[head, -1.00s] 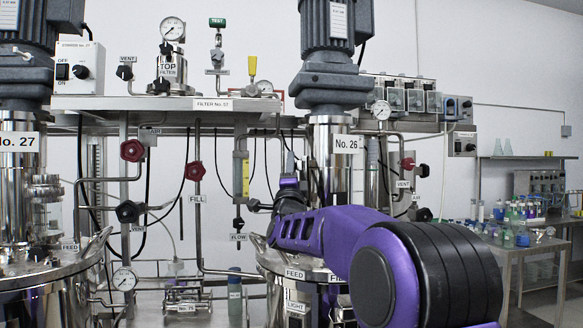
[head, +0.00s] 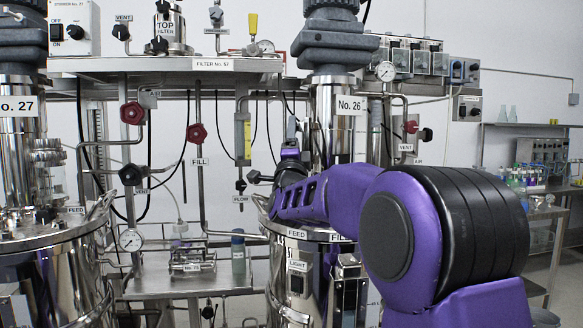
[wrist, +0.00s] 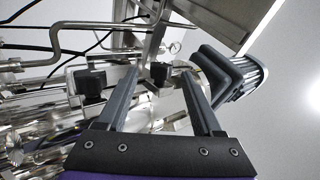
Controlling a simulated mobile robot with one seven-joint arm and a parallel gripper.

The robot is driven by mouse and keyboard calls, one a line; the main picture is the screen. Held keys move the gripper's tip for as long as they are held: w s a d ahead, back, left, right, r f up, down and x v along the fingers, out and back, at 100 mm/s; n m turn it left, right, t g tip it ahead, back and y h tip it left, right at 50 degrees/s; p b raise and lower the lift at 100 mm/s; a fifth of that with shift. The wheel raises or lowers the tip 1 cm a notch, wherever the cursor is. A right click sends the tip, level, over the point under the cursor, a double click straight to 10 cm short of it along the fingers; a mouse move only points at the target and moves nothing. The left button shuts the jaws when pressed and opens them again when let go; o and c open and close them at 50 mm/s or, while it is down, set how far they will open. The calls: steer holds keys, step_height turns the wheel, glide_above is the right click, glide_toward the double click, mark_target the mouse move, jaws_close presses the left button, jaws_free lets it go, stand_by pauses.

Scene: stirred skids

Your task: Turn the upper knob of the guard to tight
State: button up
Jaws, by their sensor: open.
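In the wrist view my gripper (wrist: 164,74) is open, with its two grey fingers spread. A small black knob (wrist: 160,72) shows between the fingertips; I cannot tell its depth or whether a finger touches it. A second black knob (wrist: 90,84) lies to the left, outside the fingers. Both are by the shiny vessel parts. I cannot tell which one is the upper knob of the guard, and the guard itself is not clearly visible. In the head view my purple arm (head: 345,200) reaches toward vessel No. 26 (head: 325,135) and hides much of that area.
A motor housing (wrist: 240,70) is close to the right finger in the wrist view. Pipes (wrist: 60,45) run at its upper left. In the head view, red valve wheels (head: 132,113) and a shelf (head: 170,66) stand left of my arm.

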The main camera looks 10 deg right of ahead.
steer(key=v, duration=1.4)
